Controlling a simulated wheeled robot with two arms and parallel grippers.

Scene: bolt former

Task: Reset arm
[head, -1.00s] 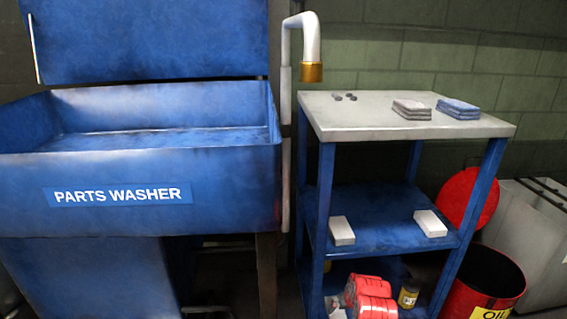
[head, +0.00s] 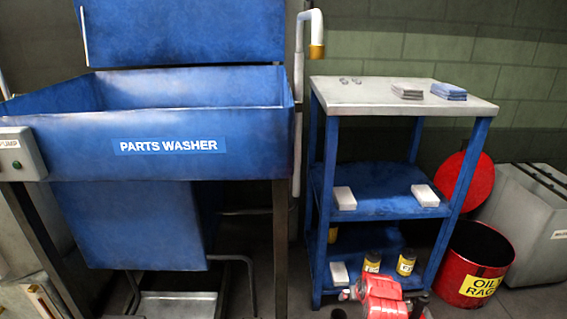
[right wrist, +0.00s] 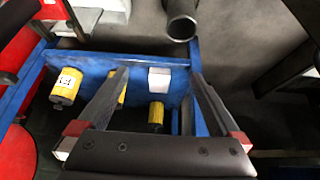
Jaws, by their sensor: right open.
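My right gripper (right wrist: 160,76) is open and empty in the right wrist view, its two dark fingers spread wide. Past the fingers are the blue cart's lower shelf (right wrist: 142,68), yellow containers (right wrist: 66,86) and a white box (right wrist: 159,78); nothing is between the fingers. In the head view a red part of what looks like my own arm (head: 382,297) shows at the bottom, in front of the cart; its gripper cannot be made out there. My left gripper is not in view.
A blue parts washer (head: 170,152) stands at left. The cart's grey top (head: 375,97) holds folded cloths (head: 449,91) and small metal pieces. White boxes (head: 425,195) lie on its middle shelf. A red oily-rags bin (head: 478,265) stands right of the cart.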

